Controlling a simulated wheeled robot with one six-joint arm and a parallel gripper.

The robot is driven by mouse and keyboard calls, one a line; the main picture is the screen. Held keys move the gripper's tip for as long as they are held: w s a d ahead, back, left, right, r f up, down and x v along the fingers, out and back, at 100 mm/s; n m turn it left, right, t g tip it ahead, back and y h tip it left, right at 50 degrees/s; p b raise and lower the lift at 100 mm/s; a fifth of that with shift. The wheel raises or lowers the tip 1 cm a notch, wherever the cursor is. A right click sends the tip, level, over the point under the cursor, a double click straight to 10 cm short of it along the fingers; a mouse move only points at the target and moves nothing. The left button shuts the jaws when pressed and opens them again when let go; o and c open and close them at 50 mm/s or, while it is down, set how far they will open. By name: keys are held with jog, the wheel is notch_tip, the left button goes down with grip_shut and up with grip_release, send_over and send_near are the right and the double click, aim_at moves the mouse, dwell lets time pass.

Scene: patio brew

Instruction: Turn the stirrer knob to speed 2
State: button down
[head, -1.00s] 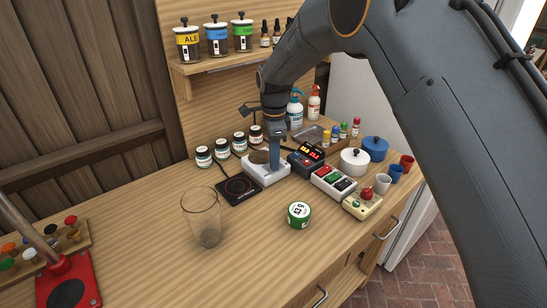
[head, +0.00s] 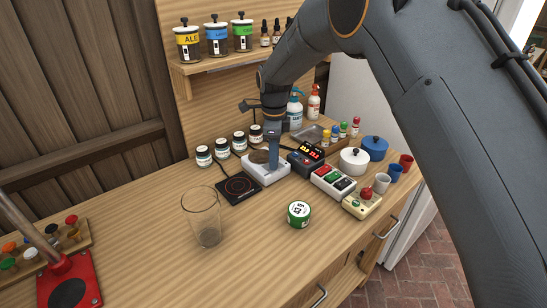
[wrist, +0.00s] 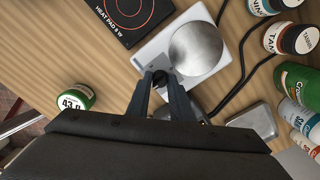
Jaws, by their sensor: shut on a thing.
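The stirrer (head: 254,177) is a white box with a round grey plate on top, standing on the wooden bench in the head view. In the wrist view the stirrer (wrist: 147,57) has its silver plate at upper right. A small dark knob (wrist: 161,77) sits at its near side. My gripper (wrist: 162,82) points down at the knob, with one finger on each side, shut on it. In the head view my gripper (head: 273,166) covers the knob. The speed marking on the knob is too small to read.
A black heat pad (head: 239,188) lies just left of the stirrer, and a dark box with a red display (head: 311,153) is close on the right. An empty glass (head: 204,217) and a green-and-white tin (head: 299,213) stand in front. Several small jars (head: 221,148) stand behind.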

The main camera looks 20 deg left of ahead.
jog(key=c, duration=1.6)
grip_release()
jog(key=shift+w+r, duration=0.15)
jog(key=shift+w, duration=0.1)
jog(key=shift+o, duration=0.2)
jog(key=shift+s, duration=0.1)
notch_tip(320, 180, up, 8)
jog(key=shift+f+b, duration=0.15)
jog(key=shift+b, duration=1.05)
